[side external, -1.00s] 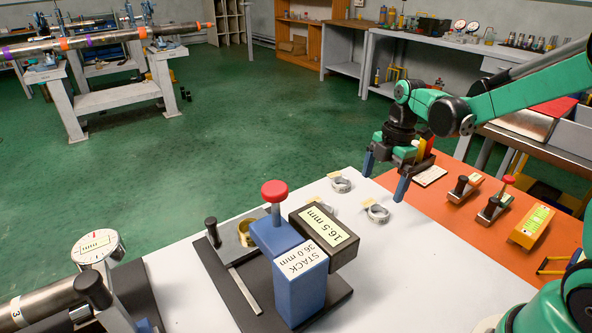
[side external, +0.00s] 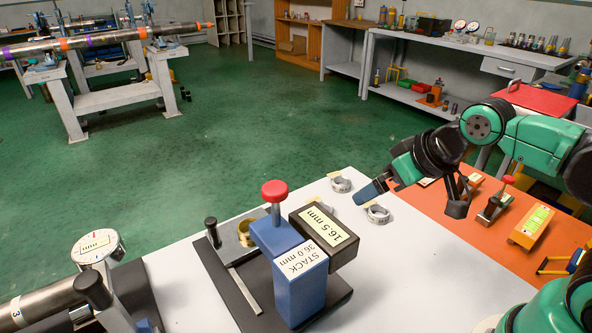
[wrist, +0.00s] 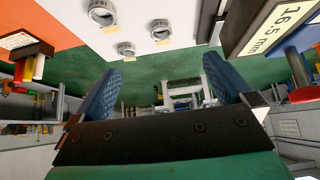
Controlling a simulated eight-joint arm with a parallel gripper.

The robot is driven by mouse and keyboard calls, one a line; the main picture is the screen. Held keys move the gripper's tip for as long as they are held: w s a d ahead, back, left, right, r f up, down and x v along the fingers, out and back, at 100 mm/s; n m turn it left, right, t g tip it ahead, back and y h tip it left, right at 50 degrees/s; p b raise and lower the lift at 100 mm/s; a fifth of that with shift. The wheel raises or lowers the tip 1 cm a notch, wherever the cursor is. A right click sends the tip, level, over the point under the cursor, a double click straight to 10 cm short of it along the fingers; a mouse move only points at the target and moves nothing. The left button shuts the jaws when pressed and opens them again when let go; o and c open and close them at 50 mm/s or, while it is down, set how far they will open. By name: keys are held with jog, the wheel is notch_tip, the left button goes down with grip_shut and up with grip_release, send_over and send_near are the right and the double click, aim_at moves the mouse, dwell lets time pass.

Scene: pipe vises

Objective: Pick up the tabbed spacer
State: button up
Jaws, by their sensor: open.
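Several silvery rings with small pale tabs or labels lie on the white tabletop in the side view: one at the back (side external: 340,184), one nearer the orange area (side external: 377,214), and one mostly hidden behind the dark block. Three rings show in the wrist view, one large (wrist: 102,13), one right of it (wrist: 160,30), one lower (wrist: 126,49). I cannot tell which is the tabbed spacer. My gripper (side external: 411,202) is tilted above the table near the ring by the orange area. Its blue fingers (wrist: 163,80) are wide apart and empty, with no ring between them.
A blue block labelled STACK 36.0 mm (side external: 300,290) and a dark 16.5 mm block (side external: 328,236) stand left of the rings. A red-knobbed fixture (side external: 274,190) rises beside them. The orange area (side external: 450,230) holds clamps and a yellow block (side external: 531,226).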

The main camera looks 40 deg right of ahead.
jog(key=shift+c, duration=0.5)
